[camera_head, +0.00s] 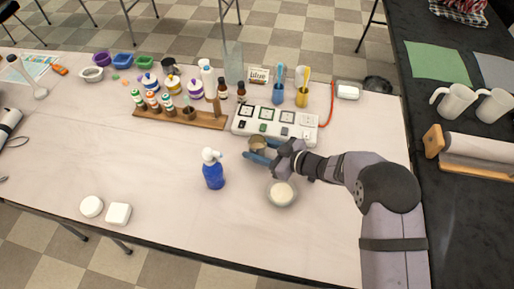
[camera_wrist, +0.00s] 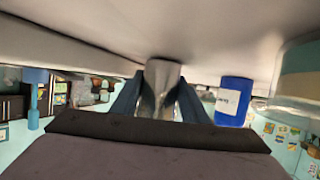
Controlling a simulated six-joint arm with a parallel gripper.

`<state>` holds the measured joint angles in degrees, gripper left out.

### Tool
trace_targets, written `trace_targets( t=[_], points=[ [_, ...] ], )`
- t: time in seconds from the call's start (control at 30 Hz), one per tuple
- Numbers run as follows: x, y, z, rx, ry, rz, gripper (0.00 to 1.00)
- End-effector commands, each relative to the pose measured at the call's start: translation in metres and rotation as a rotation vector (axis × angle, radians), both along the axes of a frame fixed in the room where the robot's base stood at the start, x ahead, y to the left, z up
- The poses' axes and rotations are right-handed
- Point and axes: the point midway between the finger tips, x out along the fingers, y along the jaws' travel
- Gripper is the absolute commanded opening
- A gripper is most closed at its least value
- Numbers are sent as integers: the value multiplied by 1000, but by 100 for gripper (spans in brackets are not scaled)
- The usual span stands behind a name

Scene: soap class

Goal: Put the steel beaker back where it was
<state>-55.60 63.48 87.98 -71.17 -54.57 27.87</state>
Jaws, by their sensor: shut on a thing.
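The steel beaker (camera_head: 257,143) is between the blue fingers of my gripper (camera_head: 264,151), just in front of the white panel with dark square plates (camera_head: 275,122). In the wrist view the shiny beaker (camera_wrist: 161,78) fills the gap between the two fingers (camera_wrist: 158,100), which are shut on it. Whether its base touches the table cannot be told. Part of the beaker is hidden by the fingers in the head view.
A blue pump bottle (camera_head: 213,170) stands left of my gripper; a clear bowl with white contents (camera_head: 282,193) sits in front of it. A wooden rack of bottles (camera_head: 180,116) is behind left. White soaps (camera_head: 118,213) lie front left. The left-middle table is clear.

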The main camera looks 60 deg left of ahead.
Motion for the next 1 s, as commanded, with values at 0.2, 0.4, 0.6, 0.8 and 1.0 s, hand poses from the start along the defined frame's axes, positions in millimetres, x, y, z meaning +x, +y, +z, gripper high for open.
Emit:
trace_targets(
  t=[0.2,0.4,0.6,0.8,1.0],
  points=[
    [0,0,1,2,0,0,14],
    [0,0,-4,0,-1,0,43],
    [0,0,-3,0,-1,0,59],
    [0,0,-2,0,-1,0,59],
    [4,-8,4,-1,-1,-1,59]
  ],
)
